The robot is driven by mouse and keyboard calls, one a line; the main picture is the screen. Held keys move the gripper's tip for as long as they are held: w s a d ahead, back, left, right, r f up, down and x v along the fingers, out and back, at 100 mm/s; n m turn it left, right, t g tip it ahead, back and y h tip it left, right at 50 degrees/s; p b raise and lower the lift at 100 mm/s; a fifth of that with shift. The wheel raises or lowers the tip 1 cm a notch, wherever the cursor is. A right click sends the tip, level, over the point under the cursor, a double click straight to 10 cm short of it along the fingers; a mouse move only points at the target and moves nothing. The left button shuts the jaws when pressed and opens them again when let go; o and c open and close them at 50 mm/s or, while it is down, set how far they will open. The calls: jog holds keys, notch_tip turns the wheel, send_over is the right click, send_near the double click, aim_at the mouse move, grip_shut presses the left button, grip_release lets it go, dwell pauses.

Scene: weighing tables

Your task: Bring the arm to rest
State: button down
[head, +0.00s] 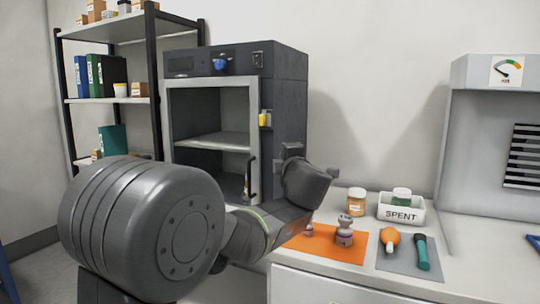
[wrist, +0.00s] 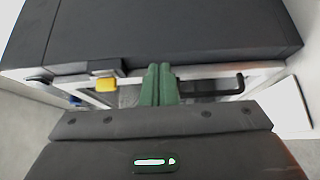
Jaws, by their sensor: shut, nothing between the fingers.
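My arm (head: 250,228) reaches from the lower left of the head view towards the right front corner of the dark oven cabinet. My gripper (wrist: 159,72) shows in the wrist view, its two green fingers together with nothing between them. The fingers point at the cabinet's front edge. In the head view the fingers are hidden or cannot be made out. The dark cabinet (head: 286,105) has a pale front frame, and a shelf shows inside. Its black handle (wrist: 215,88) lies right of the fingers in the wrist view. I cannot tell whether the fingers touch the cabinet.
A yellow item (wrist: 105,84) is on the cabinet's front, left of the fingers. Right of my arm, the counter holds an orange mat (head: 318,250), a grey mat (head: 398,262) with tools, an orange jar (head: 356,203) and a white SPENT bin (head: 400,214). Shelving (head: 108,100) stands at left.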

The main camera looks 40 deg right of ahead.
jog(key=shift+s+d, duration=0.15)
jog(key=shift+s, duration=0.05)
